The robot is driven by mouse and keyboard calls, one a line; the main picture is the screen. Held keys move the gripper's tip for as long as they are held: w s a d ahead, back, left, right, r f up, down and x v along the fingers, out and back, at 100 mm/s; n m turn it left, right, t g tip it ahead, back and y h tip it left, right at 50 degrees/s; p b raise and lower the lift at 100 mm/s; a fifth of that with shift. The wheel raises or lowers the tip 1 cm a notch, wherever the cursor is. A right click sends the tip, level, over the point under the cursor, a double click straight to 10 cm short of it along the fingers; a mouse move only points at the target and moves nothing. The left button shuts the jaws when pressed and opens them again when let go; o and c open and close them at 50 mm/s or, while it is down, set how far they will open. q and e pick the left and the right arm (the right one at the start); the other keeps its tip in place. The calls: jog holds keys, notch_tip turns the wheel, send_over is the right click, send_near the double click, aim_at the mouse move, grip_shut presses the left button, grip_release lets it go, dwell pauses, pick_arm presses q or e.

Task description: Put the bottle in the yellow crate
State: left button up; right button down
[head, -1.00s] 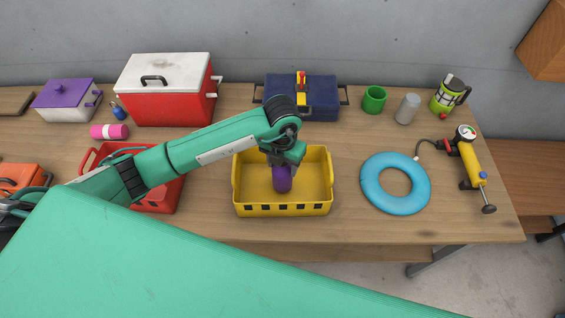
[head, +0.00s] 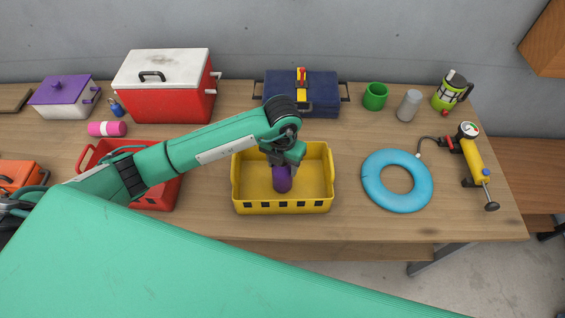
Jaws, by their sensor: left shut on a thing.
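A purple bottle (head: 282,182) is inside the outline of the yellow crate (head: 283,207), near its middle. My left gripper (head: 281,163) points down over the crate and is shut on the bottle's upper part. The gripper hides the bottle's top. I cannot tell whether the bottle's lower end touches the crate floor. The crate holds nothing else that I can see. My right gripper is not in view.
A red crate (head: 163,197) stands left of the yellow one, partly behind my left arm. A navy toolbox (head: 318,97) is behind it. A blue ring (head: 397,204) and a yellow pump (head: 474,160) lie to the right. A red cooler (head: 185,105) stands at the back left.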

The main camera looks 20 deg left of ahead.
pick_arm(q)
jog(key=shift+f, duration=0.1)
jog(key=o, duration=1.6)
notch_tip(320, 180, up, 13)
jog(key=b, duration=0.2)
jog(key=shift+f+b, duration=0.15)
jog(key=shift+b, duration=0.25)
jog(key=shift+r, duration=0.6)
grip_shut()
jog(key=shift+s+f, duration=0.1)
